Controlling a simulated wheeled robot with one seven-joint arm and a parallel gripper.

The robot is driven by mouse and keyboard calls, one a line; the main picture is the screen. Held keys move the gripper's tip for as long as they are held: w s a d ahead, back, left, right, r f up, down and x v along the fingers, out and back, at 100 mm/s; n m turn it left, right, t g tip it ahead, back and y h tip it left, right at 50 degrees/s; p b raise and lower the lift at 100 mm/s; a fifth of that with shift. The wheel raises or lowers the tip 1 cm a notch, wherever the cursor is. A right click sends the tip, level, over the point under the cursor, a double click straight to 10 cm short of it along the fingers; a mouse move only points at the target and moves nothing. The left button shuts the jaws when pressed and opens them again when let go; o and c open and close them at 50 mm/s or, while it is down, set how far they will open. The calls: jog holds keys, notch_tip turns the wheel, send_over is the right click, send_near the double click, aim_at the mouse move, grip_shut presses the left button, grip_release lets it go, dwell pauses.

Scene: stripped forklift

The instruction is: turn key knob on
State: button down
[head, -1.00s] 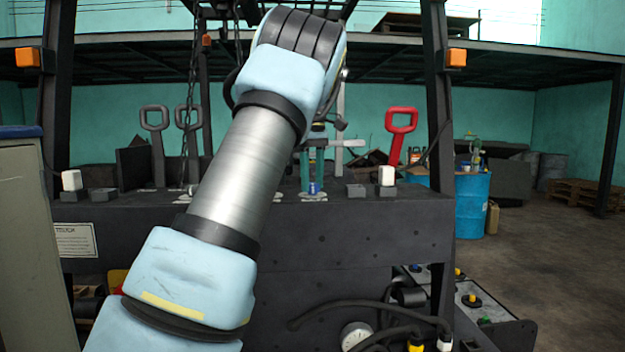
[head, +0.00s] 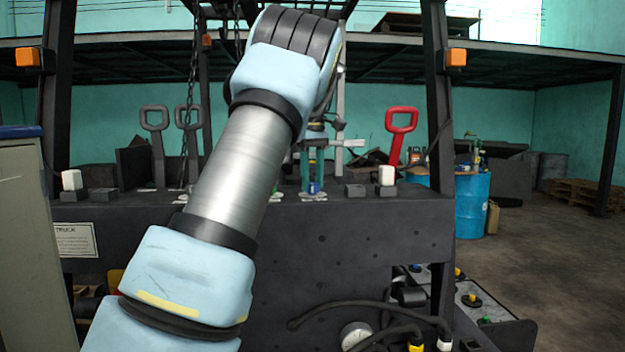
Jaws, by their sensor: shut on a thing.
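My gripper (head: 313,172) points down over the black console top (head: 380,205), partly hidden behind my own arm. Its teal fingers reach down to a small blue key knob (head: 314,188) on a pale round base. The fingers are shut on the knob, which shows between and just below their tips. How far the knob is turned is too small to tell.
A red handle (head: 399,130) stands right of my gripper, and two grey handles (head: 154,128) stand at left. White switches (head: 387,176) sit on the console on both sides. Dark posts (head: 437,110) rise at the sides. A blue barrel (head: 471,203) stands behind at right.

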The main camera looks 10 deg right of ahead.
aim_at(313, 183)
jog(key=m, duration=1)
jog(key=shift+m, duration=0.4)
dwell(0.4)
jog(key=shift+c, duration=1.8)
grip_release()
notch_tip(313, 183, up, 11)
jog(key=shift+f, duration=0.1)
